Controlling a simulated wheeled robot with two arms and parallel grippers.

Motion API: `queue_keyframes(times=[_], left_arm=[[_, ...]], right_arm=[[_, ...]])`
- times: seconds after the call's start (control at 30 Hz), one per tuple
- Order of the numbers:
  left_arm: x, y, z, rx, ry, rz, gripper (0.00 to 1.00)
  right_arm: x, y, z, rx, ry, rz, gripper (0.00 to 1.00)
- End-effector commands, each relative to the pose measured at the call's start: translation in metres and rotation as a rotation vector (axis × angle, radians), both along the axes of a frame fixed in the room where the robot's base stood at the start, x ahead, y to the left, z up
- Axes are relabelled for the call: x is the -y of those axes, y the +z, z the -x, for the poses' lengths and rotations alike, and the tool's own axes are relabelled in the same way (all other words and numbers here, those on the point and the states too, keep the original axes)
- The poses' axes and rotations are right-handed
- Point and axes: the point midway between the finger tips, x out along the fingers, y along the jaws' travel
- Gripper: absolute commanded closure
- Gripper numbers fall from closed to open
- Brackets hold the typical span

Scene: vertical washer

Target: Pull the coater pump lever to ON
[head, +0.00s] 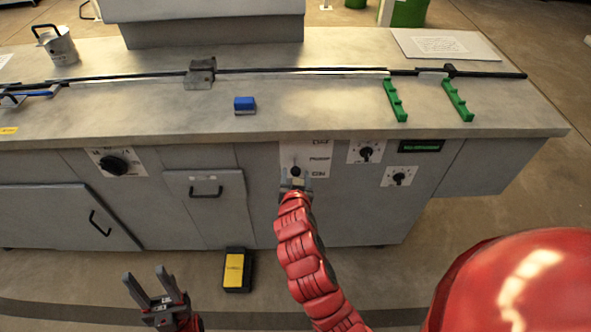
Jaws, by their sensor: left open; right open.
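The coater pump panel (318,152) is a white plate on the machine's front, just below the counter edge. It has a label at the top, "Pump" in the middle and what looks like "ON" at the bottom. The lever's dark knob (296,171) shows at the lower left of the plate, near the bottom label. My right gripper (297,180) is at the lower part of the panel, with its fingers around or just below the knob; I cannot tell if they touch it. My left gripper (150,285) is open and empty, low over the floor at left.
Round dials (366,153) and a green display (421,146) sit right of the panel. A handled door (205,205) is at left. A black and yellow box (234,270) stands on the floor. A blue block (245,104) and green racks (458,99) are on the counter.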

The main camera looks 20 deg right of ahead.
Motion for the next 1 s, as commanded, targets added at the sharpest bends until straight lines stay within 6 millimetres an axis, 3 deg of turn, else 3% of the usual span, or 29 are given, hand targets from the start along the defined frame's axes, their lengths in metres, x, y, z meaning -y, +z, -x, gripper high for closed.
queue_keyframes(times=[0.1,0.3,0.67,1.0], left_arm=[[0.0,0.005,0.0,0.0,0.0,0.0,0.5],[0.0,0.007,0.0,0.0,0.0,0.0,0.5],[0.0,0.007,0.0,0.0,0.0,0.0,0.5],[0.0,0.007,0.0,0.0,0.0,0.0,0.5]], right_arm=[[0.007,-0.006,-0.017,-0.002,-0.003,0.001,0.4],[0.011,-0.013,-0.033,0.0,0.0,-0.001,0.4],[0.012,-0.016,-0.037,0.001,0.001,-0.001,0.4],[0.011,-0.015,-0.037,0.002,0.001,-0.001,0.99]])
